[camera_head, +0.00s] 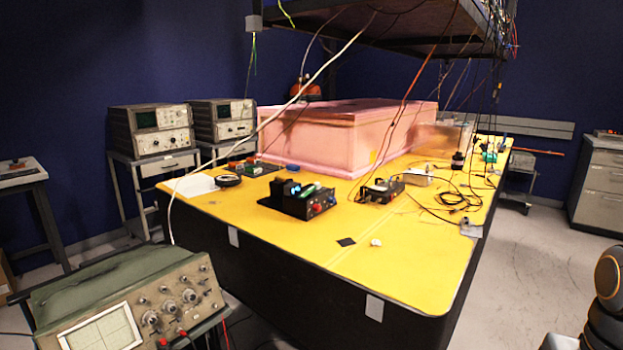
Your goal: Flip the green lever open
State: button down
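I cannot make out a clear green lever. A black box (309,203) with red knobs stands on the yellow table, with blue parts on its left and a small green part (311,190) on top. Whether that green part is a lever, and how it stands, I cannot tell. Another small green item (489,157) sits at the far right end of the table, too small to identify. My gripper is out of view; only a dark, orange-ringed part of my arm shows at the right edge, apart from the table.
A large pink foam enclosure (335,142) covers the back of the yellow table (300,240). Loose cables (460,199) lie at the right, and more hang from the overhead shelf (400,25). An oscilloscope (125,305) stands front left. The table's front right is mostly bare.

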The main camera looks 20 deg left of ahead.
aim_at(312, 189)
jog(key=u, duration=0.8)
